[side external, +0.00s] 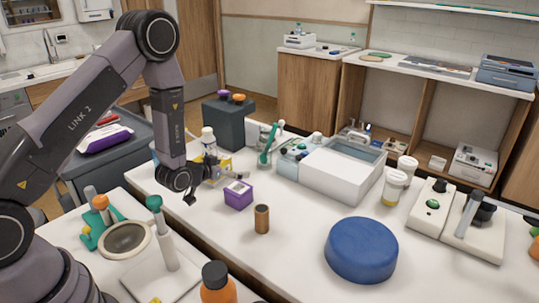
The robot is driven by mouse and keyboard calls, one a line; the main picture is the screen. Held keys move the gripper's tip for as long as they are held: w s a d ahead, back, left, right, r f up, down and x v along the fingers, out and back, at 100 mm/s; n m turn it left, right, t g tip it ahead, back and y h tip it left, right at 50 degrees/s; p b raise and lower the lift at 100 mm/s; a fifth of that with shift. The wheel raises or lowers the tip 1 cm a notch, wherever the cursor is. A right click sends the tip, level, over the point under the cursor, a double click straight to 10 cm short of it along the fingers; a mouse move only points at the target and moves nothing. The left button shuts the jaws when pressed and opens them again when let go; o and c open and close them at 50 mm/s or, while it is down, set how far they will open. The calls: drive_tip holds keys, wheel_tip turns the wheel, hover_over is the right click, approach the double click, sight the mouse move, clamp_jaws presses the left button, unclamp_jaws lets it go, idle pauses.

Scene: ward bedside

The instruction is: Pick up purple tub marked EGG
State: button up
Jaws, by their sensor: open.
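The purple tub (238,196) sits upright on the white table, with a pale top. Its marking is too small to read. My gripper (215,187) is open and empty, just to the left of the tub and slightly above the tabletop. The tub is not between its fingers. I cannot tell whether the nearer fingertip touches the tub.
A brown cylinder (262,219) stands just in front of the tub. A white-and-yellow bottle (209,140) is behind my gripper. A big blue round cushion (361,250) lies at the front right.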

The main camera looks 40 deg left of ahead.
sight(241, 186)
wheel_tip(241, 186, down, 4)
wheel_tip(241, 186, down, 3)
drive_tip(key=shift+r, duration=0.15)
drive_tip(key=shift+x, duration=1.05)
drive_tip(key=shift+w+f, duration=0.25)
drive_tip(key=shift+w, duration=0.2)
drive_tip(key=c, duration=1.2)
drive_tip(key=shift+c, duration=0.6)
drive_tip(key=shift+r, duration=0.2)
